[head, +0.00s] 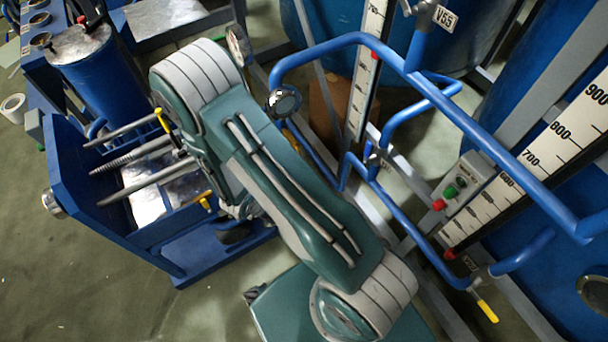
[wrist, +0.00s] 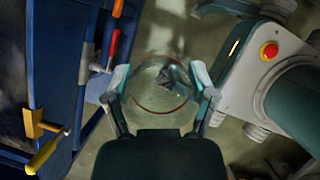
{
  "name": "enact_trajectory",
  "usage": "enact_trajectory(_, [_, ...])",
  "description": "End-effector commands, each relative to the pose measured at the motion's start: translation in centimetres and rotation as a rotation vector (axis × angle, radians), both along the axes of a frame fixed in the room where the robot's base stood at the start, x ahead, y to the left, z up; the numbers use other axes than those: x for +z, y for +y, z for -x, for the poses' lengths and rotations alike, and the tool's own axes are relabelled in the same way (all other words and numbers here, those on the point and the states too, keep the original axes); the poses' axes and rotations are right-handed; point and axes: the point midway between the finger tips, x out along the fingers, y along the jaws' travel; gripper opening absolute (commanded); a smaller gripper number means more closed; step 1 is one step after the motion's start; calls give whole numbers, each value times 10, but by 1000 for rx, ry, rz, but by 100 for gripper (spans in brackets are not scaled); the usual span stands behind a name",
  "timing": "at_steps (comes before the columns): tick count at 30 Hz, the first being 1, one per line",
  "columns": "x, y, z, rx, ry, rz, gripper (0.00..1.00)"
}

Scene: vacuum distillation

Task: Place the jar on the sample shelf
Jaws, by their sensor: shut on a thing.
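In the wrist view, a round, clear glass jar (wrist: 158,106) with a reddish-brown ring around it sits between the two fingers of my gripper (wrist: 162,84). The fingers press on its left and right sides. The floor shows through the glass, and I cannot tell whether anything is inside. In the head view, my green and white arm reaches toward the blue equipment, and its links hide most of my gripper and the jar. I cannot pick out a sample shelf for certain in either view.
A blue frame with metal rods (head: 135,240) stands at the left, near a blue cylinder (head: 105,75). Blue pipes (head: 490,125), gauge scales and a red and green button box (head: 462,187) fill the right. A yellow-handled valve (wrist: 44,155) is at lower left. Bare floor (head: 60,280) lies at left.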

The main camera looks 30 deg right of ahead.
Motion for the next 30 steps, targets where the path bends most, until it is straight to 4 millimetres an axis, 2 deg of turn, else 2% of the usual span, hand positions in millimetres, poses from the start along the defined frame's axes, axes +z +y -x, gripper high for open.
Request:
enact_trajectory(15, [-1, -109, -48, -9, -3, -5, 20])
enact_trajectory(23, [-1, -128, -58, -3, -2, 0, 20])
enact_trajectory(30, [-1, -162, -73, -5, -3, 0, 20])
